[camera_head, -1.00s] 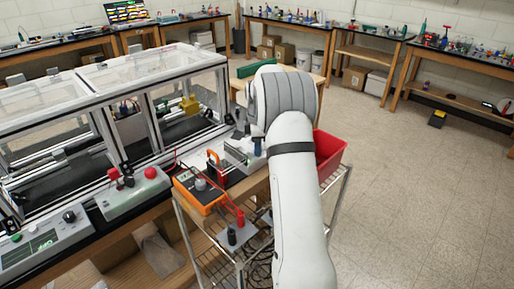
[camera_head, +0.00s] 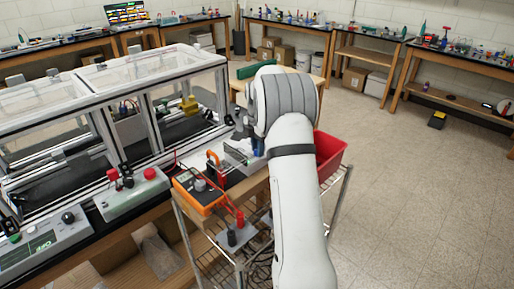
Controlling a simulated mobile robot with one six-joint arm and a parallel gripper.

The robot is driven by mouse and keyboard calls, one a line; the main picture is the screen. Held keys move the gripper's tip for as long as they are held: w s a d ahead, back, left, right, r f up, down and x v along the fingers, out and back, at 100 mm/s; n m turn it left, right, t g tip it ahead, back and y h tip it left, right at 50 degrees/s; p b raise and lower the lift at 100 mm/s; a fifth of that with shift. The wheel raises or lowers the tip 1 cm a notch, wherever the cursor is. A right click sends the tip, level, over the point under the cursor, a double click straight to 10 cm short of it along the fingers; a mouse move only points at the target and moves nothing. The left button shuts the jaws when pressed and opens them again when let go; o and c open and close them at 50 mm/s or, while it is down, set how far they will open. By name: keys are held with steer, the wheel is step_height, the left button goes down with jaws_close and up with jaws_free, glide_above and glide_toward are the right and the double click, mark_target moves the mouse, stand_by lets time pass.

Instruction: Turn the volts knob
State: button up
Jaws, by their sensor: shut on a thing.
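Two devices with knobs are in the head view, and no label is readable to tell which knob is the volts knob. A grey console (camera_head: 45,243) at the lower left has a lit green display and a black knob (camera_head: 68,218). An orange meter (camera_head: 198,192) on the wire cart has a grey round knob (camera_head: 200,185) on its face. My white arm reaches up the middle, right of both devices. My gripper is hidden behind its own wrist, so its jaws and anything in them do not show.
A framed enclosure (camera_head: 95,75) with clear top panels fills the left. A grey box with a red button (camera_head: 149,174) stands before it. Red and black plugs (camera_head: 239,217) stand beside the meter. A red bin (camera_head: 329,152) is right of my arm. Open floor lies farther right.

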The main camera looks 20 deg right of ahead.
steer(key=shift+s+a+f, duration=0.1)
steer(key=shift+f, duration=0.05)
steer(key=o, duration=1)
steer(key=shift+r, duration=0.2)
step_height(320, 180, up, 7)
steer(key=shift+f+b, duration=0.1)
steer(key=shift+b, duration=0.4)
steer(key=shift+r, duration=0.4)
